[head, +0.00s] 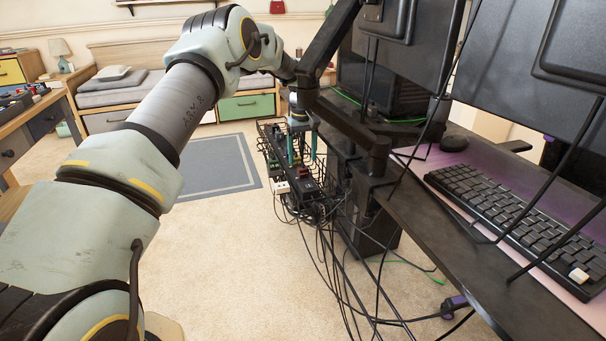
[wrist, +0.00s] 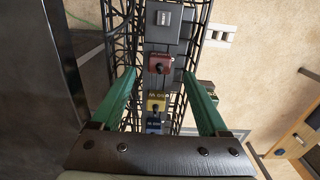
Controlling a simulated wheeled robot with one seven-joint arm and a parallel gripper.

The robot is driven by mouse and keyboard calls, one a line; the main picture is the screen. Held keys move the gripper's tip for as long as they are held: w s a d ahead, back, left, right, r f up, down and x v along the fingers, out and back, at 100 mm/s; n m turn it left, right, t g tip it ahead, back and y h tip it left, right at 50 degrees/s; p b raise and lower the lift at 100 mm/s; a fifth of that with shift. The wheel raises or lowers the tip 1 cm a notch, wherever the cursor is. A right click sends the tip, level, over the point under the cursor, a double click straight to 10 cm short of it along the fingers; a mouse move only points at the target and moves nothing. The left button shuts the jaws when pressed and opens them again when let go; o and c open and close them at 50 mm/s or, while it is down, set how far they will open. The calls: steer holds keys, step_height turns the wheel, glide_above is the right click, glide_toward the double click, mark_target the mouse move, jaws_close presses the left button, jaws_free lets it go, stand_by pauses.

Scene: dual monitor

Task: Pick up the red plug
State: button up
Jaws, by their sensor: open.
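The red plug (wrist: 160,64) sits on a dark power strip in a black wire basket, with a black cord or knob at its middle. My gripper (wrist: 160,75) is open, its two green fingers one on each side of the column of plugs. In the wrist view the red plug lies between and just beyond the fingertips, not held. In the head view my gripper (head: 302,158) points down into the basket behind the desk.
A yellow plug (wrist: 155,104) and a blue plug (wrist: 153,122) line up beside the red one. A grey plug (wrist: 163,22) is at the other end. The wire basket (head: 266,150), hanging cables (head: 335,260), monitor arm (head: 345,125) and desk (head: 450,235) crowd the space.

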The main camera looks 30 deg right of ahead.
mark_target(303, 167)
step_height(303, 167, down, 5)
steer(key=shift+s+f, duration=0.1)
steer(key=shift+f, duration=0.05)
jaws_close()
stand_by(0.7)
